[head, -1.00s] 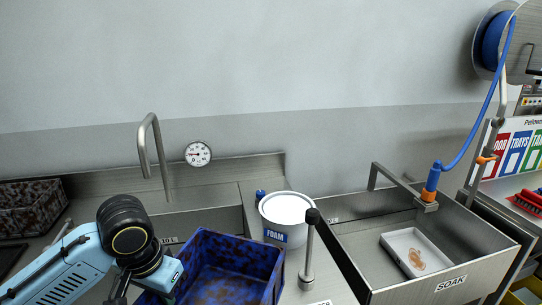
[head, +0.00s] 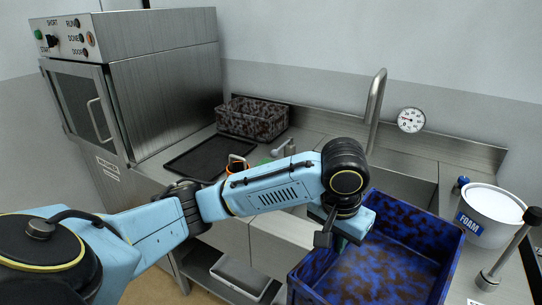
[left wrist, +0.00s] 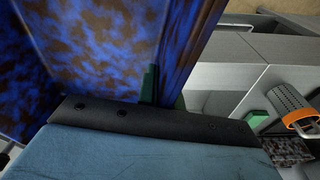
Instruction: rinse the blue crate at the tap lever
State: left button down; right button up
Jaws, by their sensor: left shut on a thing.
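The blue crate (head: 418,232), mottled with brown stains, is in the lower right of the head view, in front of the sink. It is upright and its inside looks empty. My left gripper (head: 336,230) is shut on its left wall; the fingertips are mostly hidden. In the left wrist view the stained crate wall (left wrist: 100,55) fills the upper left, beside a green finger (left wrist: 149,84). A bent metal tap spout (head: 376,105) rises behind the crate. An upright lever with a black knob (head: 510,247) stands at the right. My right gripper is out of view.
A white FOAM tub (head: 487,215) stands close to the crate's right corner. A dial (head: 411,120) is on the wall. A brown-stained crate (head: 251,117) and a dark tray (head: 205,156) lie left of the sink, beside a steel cabinet (head: 165,85). An orange-rimmed metal cup shows (head: 236,163).

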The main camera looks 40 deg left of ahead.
aim_at(273, 154)
jog(key=k, duration=0.2)
jog(key=z, duration=1.75)
jog(key=k, duration=1.5)
jog(key=u, duration=2.3)
jog(key=i, duration=0.3)
jog(key=z, duration=0.1)
